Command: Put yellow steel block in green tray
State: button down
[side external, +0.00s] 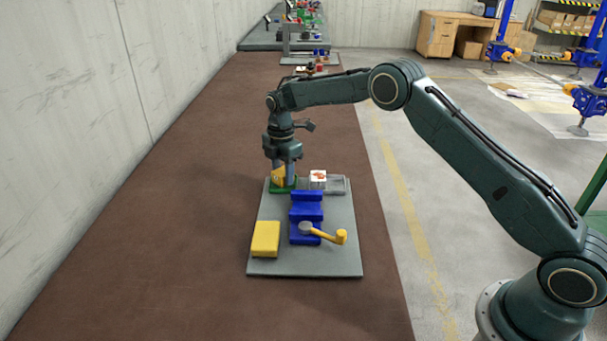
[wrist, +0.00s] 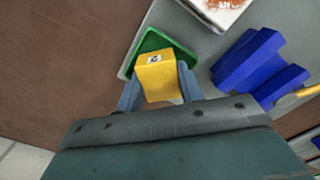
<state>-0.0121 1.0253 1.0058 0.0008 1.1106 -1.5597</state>
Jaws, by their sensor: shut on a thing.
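The yellow steel block (wrist: 158,84), with a small white label on top, is between the two fingers of my gripper (wrist: 157,72). My gripper is shut on it. In the side external view the yellow block (side external: 278,174) is partly hidden by the fingers. The green tray (side external: 275,188) is at the far left of the grey board, directly under the block. In the wrist view the block covers much of the green tray (wrist: 151,39). I cannot tell whether the block touches the tray floor.
A white box with a reddish mark (side external: 318,177) and a grey tray (side external: 338,186) are right of the green tray. A blue stepped fixture (side external: 306,207) and a yellow-handled tool (side external: 330,236) are nearer. A yellow slab (side external: 265,239) lies at the board's near left.

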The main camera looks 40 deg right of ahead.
aim_at(283, 171)
jog(key=shift+f, duration=0.45)
jog(key=shift+f, duration=0.15)
jog(key=c, duration=1.2)
grip_release()
notch_tip(283, 171, up, 11)
jog(key=shift+r, duration=0.65)
